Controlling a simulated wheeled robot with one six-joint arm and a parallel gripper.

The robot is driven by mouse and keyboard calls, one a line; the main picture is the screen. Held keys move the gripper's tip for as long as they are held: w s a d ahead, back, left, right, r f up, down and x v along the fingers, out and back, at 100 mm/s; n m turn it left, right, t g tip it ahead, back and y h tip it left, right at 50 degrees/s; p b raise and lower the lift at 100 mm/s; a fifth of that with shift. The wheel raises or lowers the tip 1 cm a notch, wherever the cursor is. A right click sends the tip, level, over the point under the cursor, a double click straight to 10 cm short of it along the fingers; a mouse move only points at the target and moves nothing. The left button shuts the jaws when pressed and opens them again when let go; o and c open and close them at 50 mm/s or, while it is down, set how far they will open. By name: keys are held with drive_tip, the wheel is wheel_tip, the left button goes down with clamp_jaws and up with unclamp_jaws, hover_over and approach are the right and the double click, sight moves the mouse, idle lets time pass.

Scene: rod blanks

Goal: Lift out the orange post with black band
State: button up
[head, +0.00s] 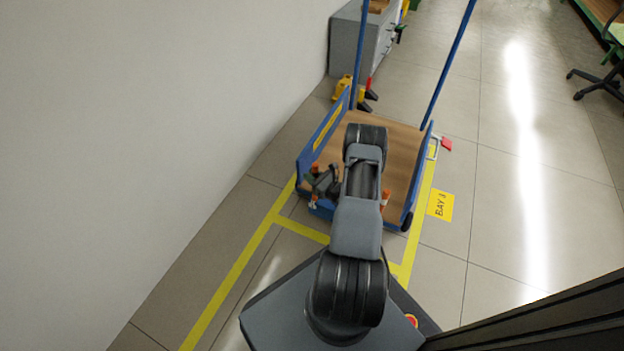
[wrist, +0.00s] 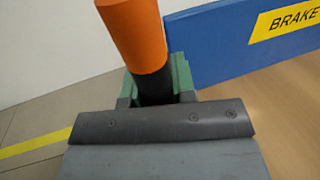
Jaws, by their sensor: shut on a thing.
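The orange post with black band (wrist: 135,35) stands large in the wrist view, its orange part on top and the black part below. My gripper (wrist: 154,88) is shut on it at the black part, with a greenish finger on either side. The post's lower end is hidden behind the gripper body, so I cannot tell whether it is clear of what holds it. In the head view my gripper (head: 324,183) is at the near left corner of the blue cart, with small orange pieces close around it.
The blue cart (head: 404,178) has a wooden deck, raised side panels and two tall blue poles. Another orange piece (head: 385,198) shows right of my arm. A white wall is at left. A grey cabinet (head: 345,45) stands behind. The floor at right is open.

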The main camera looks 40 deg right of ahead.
wheel_tip(320, 180, up, 17)
drive_tip(key=p, duration=0.7)
drive_tip(key=shift+r, duration=0.15)
